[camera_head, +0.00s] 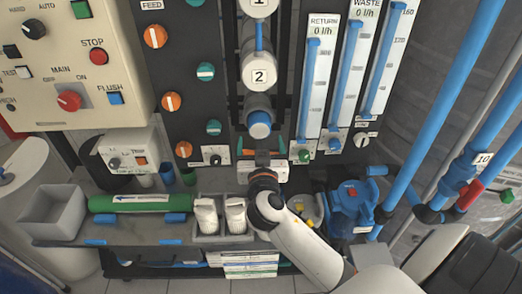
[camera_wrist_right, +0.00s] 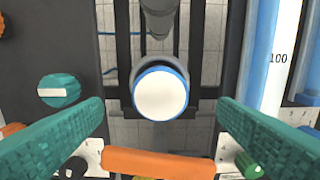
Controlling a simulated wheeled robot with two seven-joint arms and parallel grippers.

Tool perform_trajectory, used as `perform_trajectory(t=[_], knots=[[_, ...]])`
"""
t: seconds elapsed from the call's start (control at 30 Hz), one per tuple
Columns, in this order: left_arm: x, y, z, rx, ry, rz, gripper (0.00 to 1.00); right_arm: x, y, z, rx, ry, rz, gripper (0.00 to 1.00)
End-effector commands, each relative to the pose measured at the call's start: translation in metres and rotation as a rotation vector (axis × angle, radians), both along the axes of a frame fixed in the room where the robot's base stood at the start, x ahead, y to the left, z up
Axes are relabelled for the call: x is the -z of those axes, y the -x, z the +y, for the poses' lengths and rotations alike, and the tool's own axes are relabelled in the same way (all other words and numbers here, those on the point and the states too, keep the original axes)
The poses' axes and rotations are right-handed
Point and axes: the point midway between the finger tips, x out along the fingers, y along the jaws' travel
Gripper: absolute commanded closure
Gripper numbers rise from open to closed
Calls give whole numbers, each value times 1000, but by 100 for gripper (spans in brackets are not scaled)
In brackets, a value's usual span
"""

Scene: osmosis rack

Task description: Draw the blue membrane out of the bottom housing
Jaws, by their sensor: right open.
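The blue membrane (camera_head: 260,124) shows as a blue-rimmed round end at the mouth of the bottom housing (camera_head: 257,103), below the plate marked 2. In the right wrist view the membrane's end (camera_wrist_right: 160,92) is a white disc with a blue rim, seen nearly face-on. The rest of the membrane is hidden. My right gripper (camera_head: 262,148) is just below and in front of this end in the head view. In the right wrist view its teal fingers are spread wide, left and right of the membrane's end, with clear gaps on both sides. My left gripper is not in view.
Two housings with plates 1 and 2 (camera_head: 259,76) stand above. Flow meters (camera_head: 316,90) are on the right, valve knobs (camera_head: 205,72) on the left. Below are a bench with a green tube (camera_head: 143,203), white cartridges (camera_head: 206,217), a grey bin (camera_head: 54,212) and a blue pump (camera_head: 352,205).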

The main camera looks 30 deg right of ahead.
Motion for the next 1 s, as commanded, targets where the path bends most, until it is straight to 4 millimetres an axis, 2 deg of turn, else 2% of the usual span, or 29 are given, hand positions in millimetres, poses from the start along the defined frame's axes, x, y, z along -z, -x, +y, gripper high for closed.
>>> perform_trajectory(t=[0.2,0.5,0.7,1.0], knots=[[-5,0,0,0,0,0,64,-2,-19,-12,1,2,0,18],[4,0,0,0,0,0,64,1,-42,-26,2,-2,-1,18],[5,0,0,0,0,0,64,1,-50,-30,0,-1,0,18],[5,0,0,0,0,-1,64,0,-51,-31,0,-1,0,18]])
